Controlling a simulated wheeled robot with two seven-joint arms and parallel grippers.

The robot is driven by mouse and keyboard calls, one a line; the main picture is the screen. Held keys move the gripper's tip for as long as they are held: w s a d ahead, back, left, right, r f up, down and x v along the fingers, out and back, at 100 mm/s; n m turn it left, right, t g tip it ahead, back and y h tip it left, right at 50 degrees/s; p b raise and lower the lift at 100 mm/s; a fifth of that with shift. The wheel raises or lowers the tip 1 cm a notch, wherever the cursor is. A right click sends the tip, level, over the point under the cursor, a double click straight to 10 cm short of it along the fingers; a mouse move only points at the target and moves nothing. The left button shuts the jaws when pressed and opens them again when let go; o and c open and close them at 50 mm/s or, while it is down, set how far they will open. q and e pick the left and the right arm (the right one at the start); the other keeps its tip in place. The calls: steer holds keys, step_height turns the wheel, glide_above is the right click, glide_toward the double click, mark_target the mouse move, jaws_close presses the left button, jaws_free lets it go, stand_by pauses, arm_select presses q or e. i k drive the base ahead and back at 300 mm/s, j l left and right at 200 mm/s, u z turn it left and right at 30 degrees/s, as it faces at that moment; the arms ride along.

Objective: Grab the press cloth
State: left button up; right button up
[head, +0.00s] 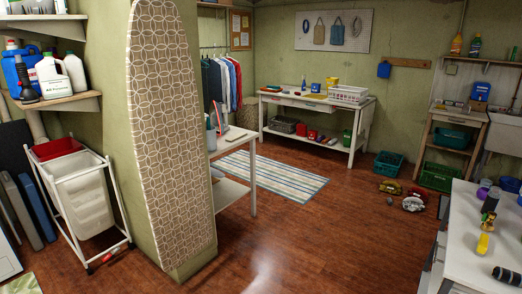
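I cannot make out a press cloth for certain in the head view. A tall ironing board (168,130) with a brown and white ring-patterned cover stands upright against the end of a green wall, near left of centre. Behind it is a white table (232,143), partly hidden by the board, with small items on it that I cannot identify. A tan cloth-like item (319,31) and a blue one (337,31) hang on the white pegboard at the back. Neither of my grippers is in view.
A white laundry cart (80,190) with a red bin stands at the left. A striped rug (270,176) lies mid-floor. A workbench (318,108) is at the back. Toys (412,203) lie on the floor near a white table (470,265) at right. The central wooden floor is clear.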

mark_target(237, 136)
steer(key=i+z, duration=0.2)
steer(key=i, duration=1.85)
steer(key=i+u, duration=0.15)
steer(key=i, duration=0.35)
steer(key=i+l+u, duration=0.15)
steer(key=i, duration=0.35)
steer(key=i+l+u, duration=0.15)
steer(key=i, duration=0.35)
steer(key=i+l+u, duration=0.15)
steer(key=i+l, duration=0.2)
steer(key=i+l+u, duration=0.3)
steer(key=i+u, duration=0.15)
steer(key=i+l+u, duration=0.75)
steer(key=l+u, duration=0.2)
steer(key=l, duration=0.2)
